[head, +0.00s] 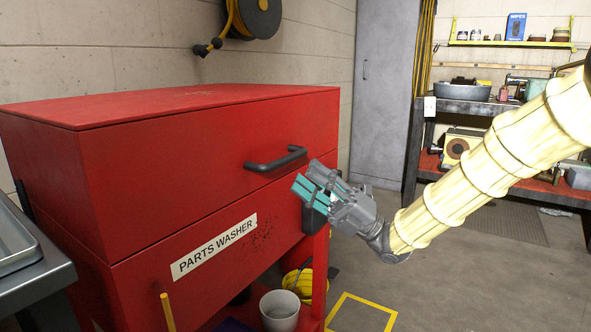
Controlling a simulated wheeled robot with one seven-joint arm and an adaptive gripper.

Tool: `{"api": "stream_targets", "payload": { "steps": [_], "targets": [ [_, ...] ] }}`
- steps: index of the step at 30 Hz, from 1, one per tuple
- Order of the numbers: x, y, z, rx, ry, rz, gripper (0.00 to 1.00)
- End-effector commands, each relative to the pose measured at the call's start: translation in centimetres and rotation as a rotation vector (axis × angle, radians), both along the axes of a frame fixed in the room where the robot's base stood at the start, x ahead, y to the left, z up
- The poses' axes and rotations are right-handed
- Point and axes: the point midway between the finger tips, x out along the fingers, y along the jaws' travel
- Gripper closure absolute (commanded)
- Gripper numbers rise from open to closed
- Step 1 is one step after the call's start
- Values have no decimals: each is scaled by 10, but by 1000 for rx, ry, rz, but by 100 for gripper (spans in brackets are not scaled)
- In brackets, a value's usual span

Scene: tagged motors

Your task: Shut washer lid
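The red parts washer (150,285) stands at the left, with a white "PARTS WASHER" label on its front. Its large red lid (165,160) lies down over the body, with a thin, dark seam between them and no visible gap. A dark bar handle (276,160) is on the lid's front face. My gripper (306,181) is just right of and below the handle, in front of the washer's right front corner. Its teal finger pads look apart with nothing between them. It appears clear of the handle, though contact with the washer front cannot be judged.
A white bucket (280,311) stands low under the washer. A metal sink or tray (15,245) is at the left edge. A hose reel (256,15) hangs on the wall above. A workbench (470,108) stands at the back right. The floor at right is mostly open.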

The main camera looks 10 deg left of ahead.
Motion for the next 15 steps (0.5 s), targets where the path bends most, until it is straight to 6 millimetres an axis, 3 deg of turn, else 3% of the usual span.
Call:
{"api": "stream_targets", "payload": {
  "steps": [7,15],
  "targets": [
    [5,-32,-27,-1,2,0,65],
    [7,-47,-39,-1,1,0,65]
  ]
}}
